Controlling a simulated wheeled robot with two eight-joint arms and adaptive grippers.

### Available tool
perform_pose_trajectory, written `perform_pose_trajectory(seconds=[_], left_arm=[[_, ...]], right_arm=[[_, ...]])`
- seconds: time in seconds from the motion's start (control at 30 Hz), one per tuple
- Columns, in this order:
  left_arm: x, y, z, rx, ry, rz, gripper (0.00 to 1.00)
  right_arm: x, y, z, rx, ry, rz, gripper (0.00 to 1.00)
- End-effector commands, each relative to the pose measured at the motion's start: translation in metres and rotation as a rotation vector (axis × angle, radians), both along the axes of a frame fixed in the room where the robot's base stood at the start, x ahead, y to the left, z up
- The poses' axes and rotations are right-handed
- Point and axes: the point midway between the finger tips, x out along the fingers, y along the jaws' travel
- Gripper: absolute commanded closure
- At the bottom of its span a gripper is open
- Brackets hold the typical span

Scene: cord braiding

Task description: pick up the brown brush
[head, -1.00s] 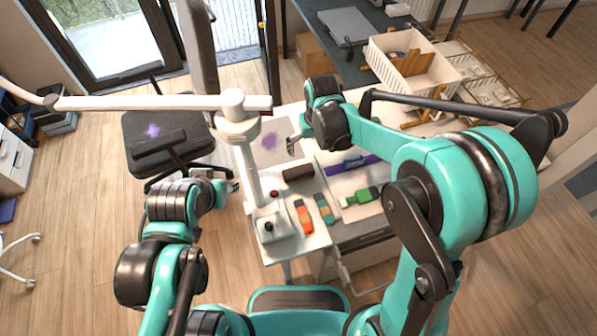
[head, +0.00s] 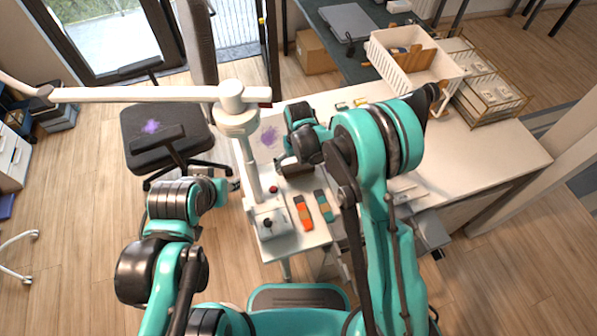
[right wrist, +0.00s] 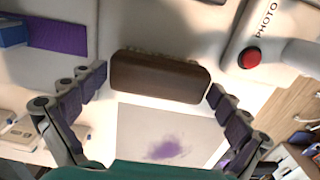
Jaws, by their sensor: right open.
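The brown brush (right wrist: 160,77) is a dark brown block with rounded ends. It lies on the white table in the right wrist view. My right gripper (right wrist: 158,84) is open over it, with one fingertip near each end of the brush. A small gap shows at each side. In the head view my right gripper (head: 286,163) is low over the table beside the white stand, and the brush is mostly hidden there. My left gripper (head: 230,187) is at the table's left side, too small and partly hidden to tell its state.
A white stand (head: 268,222) with a red button is close by. An orange item (head: 304,213) and a teal item (head: 323,206) lie nearer me. A purple-smudged sheet (right wrist: 170,135) lies beside the brush.

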Motion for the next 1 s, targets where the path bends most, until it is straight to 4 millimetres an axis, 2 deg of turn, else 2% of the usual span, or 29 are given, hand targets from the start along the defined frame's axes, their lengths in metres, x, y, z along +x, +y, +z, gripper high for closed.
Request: perform_pose_trajectory(seconds=[0.03, 0.23, 0.37, 0.4, 0.77, 0.87, 1.0], left_arm=[[0.000, 0.000, -0.002, 0.000, 0.000, 0.000, 0.60], [0.000, 0.000, -0.001, 0.000, 0.000, 0.000, 0.60], [0.000, 0.000, -0.001, 0.000, 0.000, 0.000, 0.60], [0.000, 0.000, -0.001, 0.000, 0.000, 0.000, 0.60], [0.000, 0.000, 0.001, 0.000, 0.000, 0.000, 0.60], [0.000, 0.000, 0.004, 0.000, 0.000, 0.000, 0.60], [0.000, 0.000, 0.012, 0.000, 0.000, 0.000, 0.60]], right_arm=[[0.000, 0.000, -0.005, 0.000, 0.000, 0.000, 0.00], [0.000, 0.000, -0.004, 0.000, 0.000, 0.000, 0.00], [0.000, 0.000, -0.004, 0.000, 0.000, 0.000, 0.34], [0.000, 0.000, -0.004, 0.000, 0.000, 0.000, 0.37], [0.000, 0.000, 0.000, 0.000, -0.001, 0.000, 0.37], [0.000, 0.000, 0.008, 0.000, -0.001, 0.000, 0.37], [0.000, 0.000, 0.029, 0.000, 0.000, 0.000, 0.37]])
